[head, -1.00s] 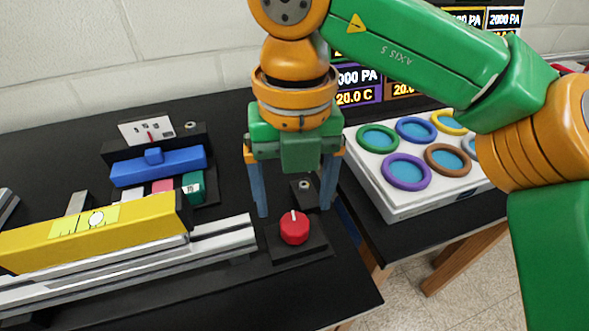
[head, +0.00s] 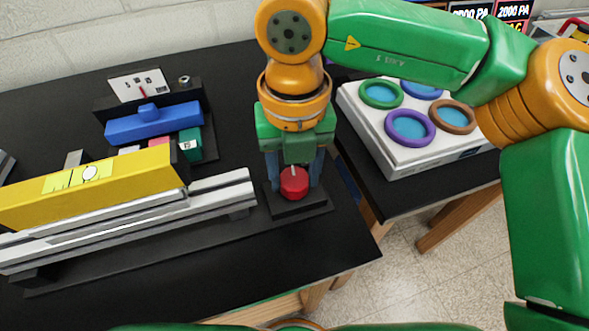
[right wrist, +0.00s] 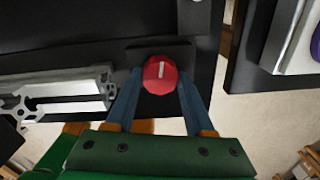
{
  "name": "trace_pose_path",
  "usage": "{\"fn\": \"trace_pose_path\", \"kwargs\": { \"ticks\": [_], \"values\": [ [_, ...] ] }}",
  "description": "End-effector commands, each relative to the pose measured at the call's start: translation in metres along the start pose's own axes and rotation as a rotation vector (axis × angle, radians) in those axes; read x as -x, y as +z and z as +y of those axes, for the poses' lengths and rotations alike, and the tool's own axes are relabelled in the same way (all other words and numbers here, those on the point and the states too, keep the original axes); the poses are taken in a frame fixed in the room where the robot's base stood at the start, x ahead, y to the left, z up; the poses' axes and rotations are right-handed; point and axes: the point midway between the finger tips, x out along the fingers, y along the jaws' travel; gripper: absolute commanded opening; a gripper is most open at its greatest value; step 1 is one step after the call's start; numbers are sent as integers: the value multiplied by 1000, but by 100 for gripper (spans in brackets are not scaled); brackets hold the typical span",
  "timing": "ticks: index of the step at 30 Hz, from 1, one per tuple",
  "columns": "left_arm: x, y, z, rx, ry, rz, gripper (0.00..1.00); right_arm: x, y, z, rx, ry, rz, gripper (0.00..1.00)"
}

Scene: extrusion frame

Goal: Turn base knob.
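The base knob is a red round knob (head: 294,184) with a pale pointer line, on a black base plate (head: 300,208) near the table's front right corner. My right gripper (head: 295,180) points down over it, with one blue finger on each side of the knob. In the right wrist view the red knob (right wrist: 160,76) sits between the fingertips of the right gripper (right wrist: 160,80), which look closed against its sides. The pointer line runs nearly straight along the view there. My left gripper is not in view.
Left of the knob lie an aluminium rail (head: 222,194) and a yellow block (head: 85,187). Behind are a blue bar (head: 155,126) and a dial panel (head: 139,86). A white box (head: 390,160) with coloured rings stands to the right. The table front is clear.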

Motion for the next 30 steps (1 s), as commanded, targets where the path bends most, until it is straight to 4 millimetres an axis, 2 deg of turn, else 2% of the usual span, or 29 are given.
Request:
{"fn": "trace_pose_path", "kwargs": {
  "ticks": [1,3,14,30],
  "values": [
    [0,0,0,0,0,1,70,0,0,0,0,1,0,19],
    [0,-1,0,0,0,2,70,0,0,0,0,1,0,0],
    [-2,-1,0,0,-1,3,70,0,0,0,69,1,1,0],
    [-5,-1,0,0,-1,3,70,1,0,0,534,2,-3,0]
  ]
}}
